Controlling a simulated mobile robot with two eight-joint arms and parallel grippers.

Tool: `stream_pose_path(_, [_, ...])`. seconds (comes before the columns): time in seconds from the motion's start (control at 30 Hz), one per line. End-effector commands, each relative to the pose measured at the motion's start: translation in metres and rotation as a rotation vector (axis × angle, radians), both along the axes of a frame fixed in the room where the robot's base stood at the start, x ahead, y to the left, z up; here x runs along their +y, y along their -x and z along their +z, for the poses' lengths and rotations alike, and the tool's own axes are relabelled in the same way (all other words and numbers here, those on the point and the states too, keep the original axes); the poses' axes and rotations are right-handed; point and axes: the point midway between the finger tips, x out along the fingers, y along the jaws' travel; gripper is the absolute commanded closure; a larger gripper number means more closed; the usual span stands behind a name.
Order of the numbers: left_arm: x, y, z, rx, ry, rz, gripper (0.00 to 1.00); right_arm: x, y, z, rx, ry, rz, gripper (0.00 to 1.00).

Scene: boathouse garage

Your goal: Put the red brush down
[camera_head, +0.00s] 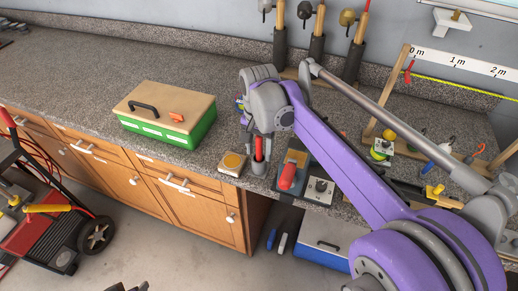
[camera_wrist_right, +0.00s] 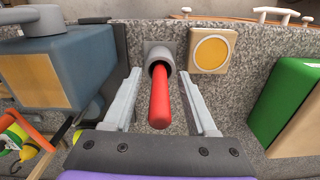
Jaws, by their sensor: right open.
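The red brush (camera_head: 259,148) shows as a red handle standing in a grey cup (camera_head: 257,168) on the speckled counter. In the right wrist view the red handle (camera_wrist_right: 160,98) points toward the camera out of the grey cup's mouth (camera_wrist_right: 174,57); its lower end is hidden inside. My right gripper (camera_wrist_right: 158,75) is open, with one finger on each side of the handle and a visible gap to both. In the head view my right gripper (camera_head: 262,135) is above the cup. A dark shape at the bottom edge may be my left gripper (camera_head: 128,287); its jaws cannot be made out.
A wooden block with a yellow disc (camera_head: 233,162) sits just left of the cup. A green toolbox (camera_head: 170,120) stands farther left. A red-handled tool (camera_head: 288,175) and other tools lie right of the cup.

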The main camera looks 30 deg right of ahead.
Motion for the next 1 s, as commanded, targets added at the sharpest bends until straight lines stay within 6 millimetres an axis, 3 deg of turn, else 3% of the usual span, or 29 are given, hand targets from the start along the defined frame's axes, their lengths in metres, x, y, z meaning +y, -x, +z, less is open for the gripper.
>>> stream_pose_path(0.17, [0.0,-0.001,0.002,-0.001,0.0,0.0,0.5,0.0,0.0,0.018,0.0,0.0,0.0,0.42])
stream_pose_path(0.4, [0.0,-0.002,0.007,-0.003,0.0,0.0,0.5,0.0,0.0,0.068,0.0,0.0,0.0,0.42])
stream_pose_path(0.6, [0.0,-0.003,0.01,-0.005,0.0,0.0,0.5,0.0,0.0,0.098,0.0,0.0,0.0,0.42])
stream_pose_path(1.0, [0.0,-0.003,0.01,-0.005,0.0,0.0,0.5,0.0,0.0,0.107,0.0,0.0,0.0,0.42])
